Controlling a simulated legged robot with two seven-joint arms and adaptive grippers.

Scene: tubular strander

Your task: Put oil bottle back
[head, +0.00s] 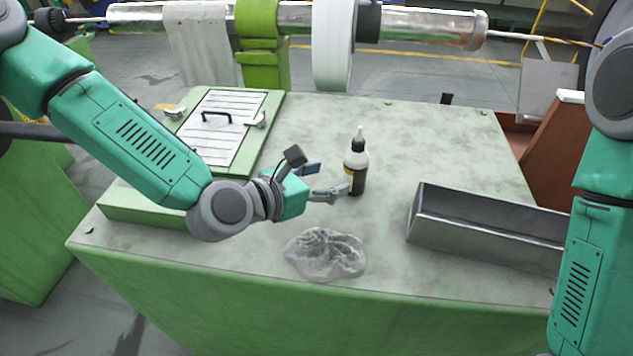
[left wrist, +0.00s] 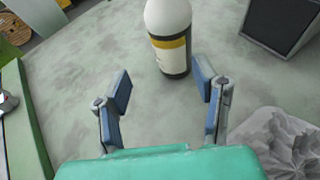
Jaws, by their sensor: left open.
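The oil bottle (head: 356,165) stands upright on the green table (head: 440,140). The bottle's top is cut off there. My right arm shows at the right edge of the head view, but its gripper is out of view.
A grey metal bin (head: 485,230) stands on the right of the table. A crumpled grey cloth (head: 325,253) lies near the front edge. A hatch with a black handle (head: 222,125) is at the back left. A machine shaft (head: 420,22) runs behind the table.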

